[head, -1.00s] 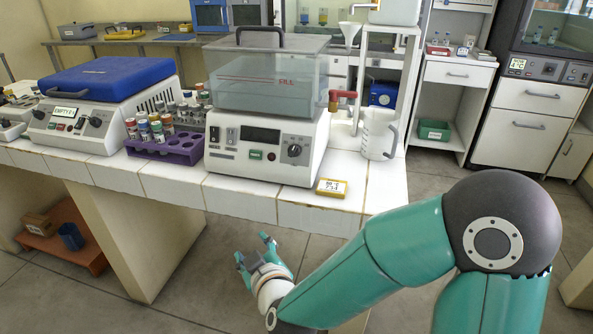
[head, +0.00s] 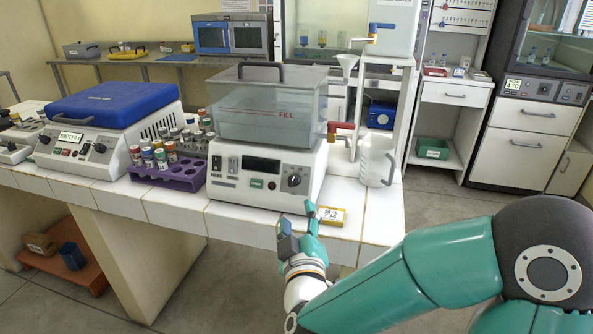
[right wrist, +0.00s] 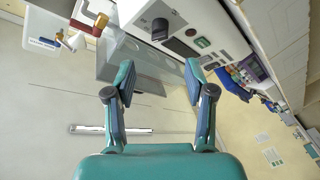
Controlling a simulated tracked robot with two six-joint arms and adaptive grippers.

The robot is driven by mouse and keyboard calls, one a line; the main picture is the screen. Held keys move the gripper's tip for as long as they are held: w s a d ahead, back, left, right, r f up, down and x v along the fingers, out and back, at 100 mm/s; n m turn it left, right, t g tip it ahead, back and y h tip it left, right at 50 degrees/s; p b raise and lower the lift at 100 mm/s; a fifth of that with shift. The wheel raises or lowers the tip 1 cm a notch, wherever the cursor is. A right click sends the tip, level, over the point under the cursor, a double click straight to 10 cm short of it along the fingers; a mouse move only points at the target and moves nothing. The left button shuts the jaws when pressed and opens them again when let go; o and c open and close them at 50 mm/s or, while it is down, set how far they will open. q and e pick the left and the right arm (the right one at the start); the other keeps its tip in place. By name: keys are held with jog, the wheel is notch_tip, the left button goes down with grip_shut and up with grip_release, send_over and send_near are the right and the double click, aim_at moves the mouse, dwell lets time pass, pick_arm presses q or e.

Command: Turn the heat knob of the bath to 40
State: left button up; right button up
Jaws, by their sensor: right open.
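The water bath (head: 268,140) stands on the white tiled bench, with a clear tank marked FILL above a white front panel. Its dark round heat knob (head: 294,181) is at the right of the panel, beside a dark display (head: 261,164). My right gripper (head: 298,215) is open and empty, below and in front of the panel near the bench edge, apart from the knob. In the right wrist view a dark knob (right wrist: 160,27) on the panel shows beyond and between the open fingers (right wrist: 160,90). The knob's setting is too small to read. My left gripper is not in view.
A yellow-edged label block (head: 331,216) lies on the bench just right of the gripper. A purple tube rack (head: 170,174) stands to the left.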

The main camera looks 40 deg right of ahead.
aim_at(294, 184)
jog(key=p+x, duration=0.4)
jog(key=x, duration=0.7)
jog(key=shift+w+d+f, duration=0.1)
jog(key=shift+w+d, duration=0.05)
jog(key=shift+w, duration=0.1)
